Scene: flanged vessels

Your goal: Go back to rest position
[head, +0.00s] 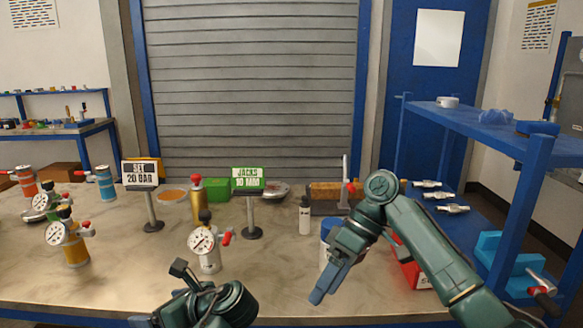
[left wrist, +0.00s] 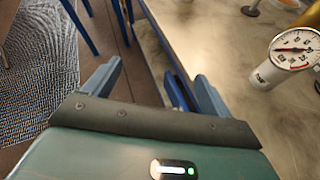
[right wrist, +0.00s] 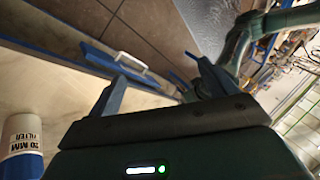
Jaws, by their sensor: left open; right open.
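My left gripper (left wrist: 150,85) is open and empty in the left wrist view, with its fingers over the table's front edge and the floor. In the head view the left arm sits low at the bottom, near the front edge. My right gripper (right wrist: 160,75) is open and empty in the right wrist view. In the head view the right gripper (head: 322,290) points down and left above the table, beside a white and blue filter cylinder (head: 327,236). That cylinder, marked 20 MM FILTER, also shows in the right wrist view (right wrist: 22,140).
A white vessel with a gauge (head: 209,250) stands just beyond my left arm. More gauge vessels, including a yellow one (head: 75,250), stand at left. Two sign stands (head: 152,210) (head: 250,210), a white bottle (head: 305,215) and a red box (head: 412,270) are on the table. A blue shelf (head: 490,125) stands at right.

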